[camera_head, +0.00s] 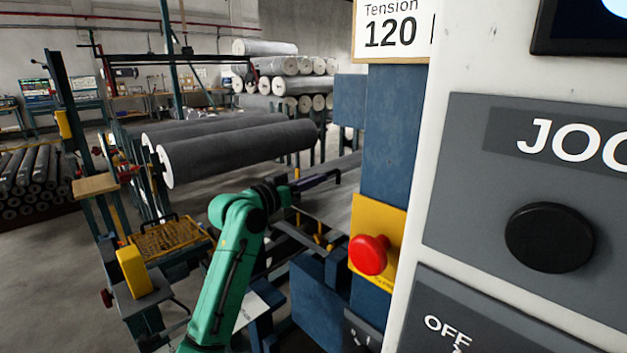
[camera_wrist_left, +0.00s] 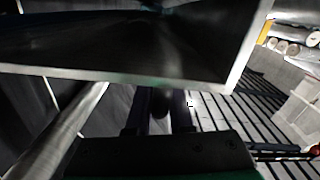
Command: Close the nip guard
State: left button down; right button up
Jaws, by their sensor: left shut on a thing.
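My green left arm reaches in from below in the head view, with its dark gripper (camera_head: 318,180) beside the blue machine column. In the left wrist view, the gripper (camera_wrist_left: 158,118) is shut on a dark rounded handle (camera_wrist_left: 160,103). A wide dark panel with a pale edge (camera_wrist_left: 130,76), apparently the nip guard, spans the view just beyond the fingers. The handle seems to belong to it, but their join is hidden. In the head view the guard cannot be clearly told from the dark parts around the gripper. My right gripper is not in view.
A control panel with a black button (camera_head: 549,238) fills the right, close by. A red emergency stop (camera_head: 369,255) sits on the blue column (camera_head: 392,150). Large grey rolls (camera_head: 240,150) lie behind my arm. A yellow mesh piece (camera_head: 168,238) stands left of it.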

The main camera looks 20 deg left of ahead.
pick_arm(q)
jog(key=shift+d+f, duration=0.1)
jog(key=shift+f, duration=0.2)
jog(key=c, duration=0.8)
grip_release()
jog(key=shift+c, duration=0.2)
jog(key=shift+r, duration=0.1)
jog(key=b+v, duration=0.4)
jog(key=v, duration=1)
jog(key=shift+s, duration=0.3)
